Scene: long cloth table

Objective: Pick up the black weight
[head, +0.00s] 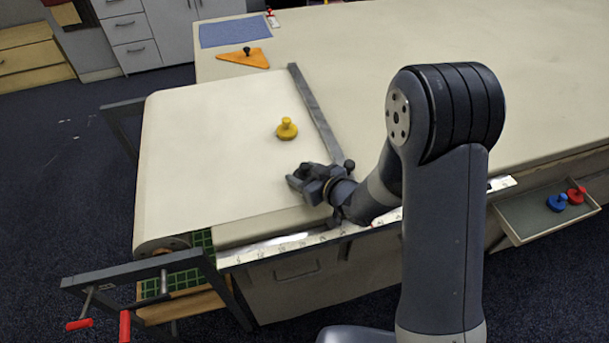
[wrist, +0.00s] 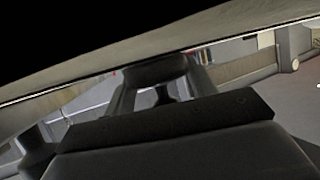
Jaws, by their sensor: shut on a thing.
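My gripper (head: 302,182) is low over the cloth near the front edge of the table, left of my arm. It is shut on a dark thing that I take for the black weight; in the head view it barely stands out from the dark fingers.
A yellow weight (head: 287,129) stands on the cloth just behind my gripper. A grey bar (head: 315,110) lies to its right. An orange triangle (head: 240,58) with a black knob lies farther back, near a blue mat (head: 236,31). A side tray (head: 530,224) holds blue and red weights.

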